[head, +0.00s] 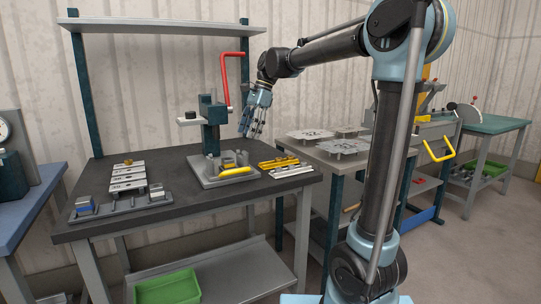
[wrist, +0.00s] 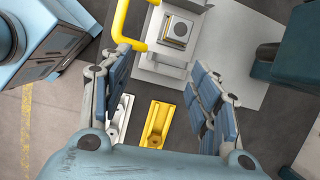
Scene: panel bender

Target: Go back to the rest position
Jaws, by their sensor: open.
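My gripper (head: 252,121) hangs in the air over the right part of the dark-topped bench (head: 205,195), just right of a small bench press (head: 210,120) with a red lever (head: 226,80). In the wrist view its two fingers (wrist: 163,75) are wide apart, and nothing is held between them. A yellow channel piece (head: 278,162) and a pale one (head: 291,171) lie on the bench below the gripper. In the wrist view the yellow piece (wrist: 156,125) and the pale piece (wrist: 120,120) show below the fingers, partly hidden by the gripper body.
The press stands on a grey base (head: 222,180) with a yellow part on it. Several metal blocks (head: 127,178) and a grey tray (head: 120,205) are at the left. A grey table (head: 350,160) with plates adjoins the right. A shelf (head: 165,25) spans above the bench.

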